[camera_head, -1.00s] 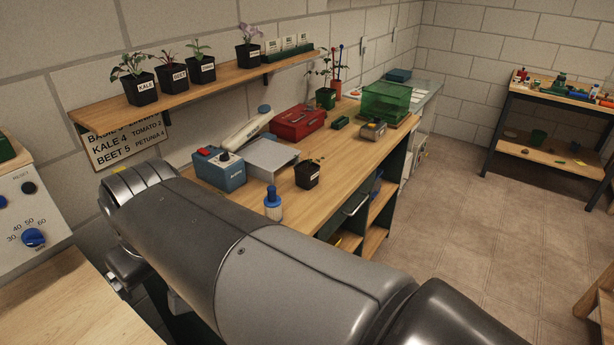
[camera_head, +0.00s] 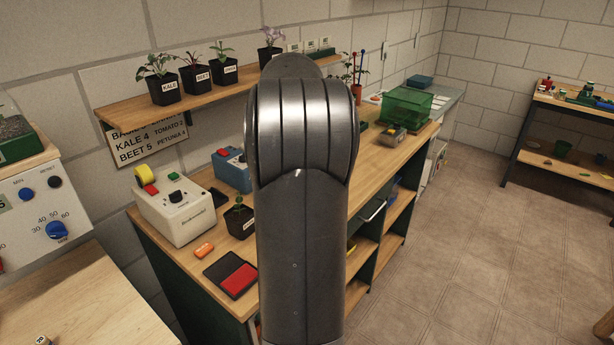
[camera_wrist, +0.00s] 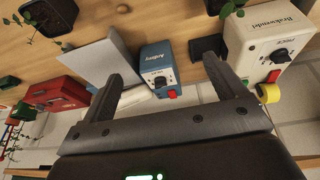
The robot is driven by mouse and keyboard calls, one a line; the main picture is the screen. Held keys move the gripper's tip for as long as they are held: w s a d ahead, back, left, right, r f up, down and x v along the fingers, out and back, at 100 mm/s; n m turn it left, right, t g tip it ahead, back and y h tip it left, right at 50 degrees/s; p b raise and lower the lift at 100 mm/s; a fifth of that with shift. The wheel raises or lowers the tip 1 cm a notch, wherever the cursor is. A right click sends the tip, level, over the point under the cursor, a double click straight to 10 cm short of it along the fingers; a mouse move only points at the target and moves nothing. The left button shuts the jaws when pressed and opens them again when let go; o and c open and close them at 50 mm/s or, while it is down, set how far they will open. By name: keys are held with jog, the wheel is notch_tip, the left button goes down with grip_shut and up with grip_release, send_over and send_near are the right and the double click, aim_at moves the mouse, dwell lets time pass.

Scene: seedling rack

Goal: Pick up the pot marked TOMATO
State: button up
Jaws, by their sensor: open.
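No label reading TOMATO is legible on any pot. On the wall shelf, black pots marked KALE (camera_head: 165,88) and BEET (camera_head: 195,78) stand beside a third black pot (camera_head: 224,71) with an unclear label and a purple-leaved pot (camera_head: 271,55). A black seedling pot (camera_head: 240,221) stands on the bench, its label partly hidden by my arm. In the wrist view, a dark pot (camera_wrist: 55,14) is at the upper left, with no label legible. My gripper (camera_wrist: 163,66) is open and empty, facing the bench devices; my arm hides it in the head view.
A sign (camera_head: 150,142) hangs below the shelf. Floor to the right is open.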

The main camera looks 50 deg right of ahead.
jog(key=s+d+f, duration=0.2)
jog(key=d, duration=0.4)
jog(key=s+d+f, duration=0.2)
jog(key=d+f, duration=0.1)
jog(key=d, duration=0.3)
jog(key=s+d+f, duration=0.2)
jog(key=s+d, duration=0.1)
jog(key=d, duration=0.4)
jog(key=shift+d+f, duration=0.1)
jog(key=shift+f, duration=0.3)
jog(key=shift+s+d+f+t, duration=0.15)
jog(key=shift+d+f+t, duration=0.05)
jog(key=shift+f+t, duration=0.1)
jog(key=x, duration=1)
jog(key=shift+f, duration=0.2)
jog(key=c, duration=1.2)
jog(key=shift+r, duration=0.1)
